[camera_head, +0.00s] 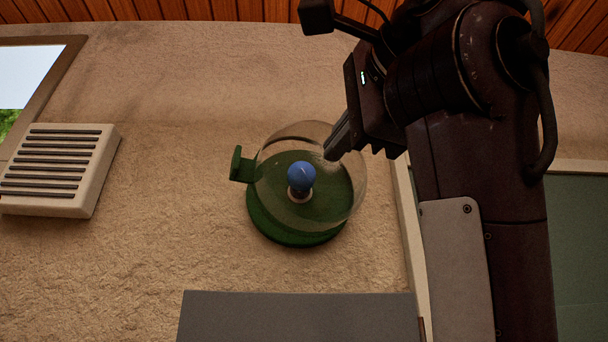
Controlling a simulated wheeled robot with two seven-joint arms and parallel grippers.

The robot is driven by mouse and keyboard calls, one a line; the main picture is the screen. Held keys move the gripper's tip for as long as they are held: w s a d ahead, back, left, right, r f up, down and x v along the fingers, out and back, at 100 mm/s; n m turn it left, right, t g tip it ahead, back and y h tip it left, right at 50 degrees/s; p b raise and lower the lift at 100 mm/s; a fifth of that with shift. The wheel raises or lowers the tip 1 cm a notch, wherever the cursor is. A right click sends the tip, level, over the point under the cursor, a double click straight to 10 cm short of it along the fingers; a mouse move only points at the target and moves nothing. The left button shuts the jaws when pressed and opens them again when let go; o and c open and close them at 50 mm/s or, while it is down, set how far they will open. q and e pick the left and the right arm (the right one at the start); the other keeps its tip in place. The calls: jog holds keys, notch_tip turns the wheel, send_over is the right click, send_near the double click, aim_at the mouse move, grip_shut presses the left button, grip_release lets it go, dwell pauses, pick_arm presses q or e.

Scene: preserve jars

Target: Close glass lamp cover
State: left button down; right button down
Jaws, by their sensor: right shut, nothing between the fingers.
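A round wall lamp with a dark green base (291,238) and a blue bulb (301,177) is fixed to the wall in the middle of the head view. A clear glass cover (345,208) is in front of the base and looks shifted up and right of it. I cannot tell exactly how wide any gap is. A green tab (241,165) sticks out at the cover's left side. My right gripper (336,149) is shut and empty, its fingertips overlapping the glass's upper right edge. Whether they touch it is unclear. My left gripper is not in view.
A slatted vent box (58,169) is on the wall at the left, below a window (28,85). A grey flat panel (298,318) is below the lamp. My right arm covers much of the right side.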

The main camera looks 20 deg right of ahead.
jog(key=p, duration=0.5)
send_near(297, 195)
jog(key=w+p, duration=0.1)
jog(key=w, duration=0.1)
jog(key=w+p, duration=0.1)
jog(key=w, duration=0.1)
jog(key=w+p, duration=0.1)
jog(key=w, duration=0.1)
jog(key=shift+a+r, duration=0.2)
jog(key=shift+a, duration=0.1)
jog(key=shift+w+f+p, duration=0.15)
jog(key=shift+w+p, duration=0.2)
jog(key=shift+w, duration=0.15)
jog(key=shift+s, duration=0.1)
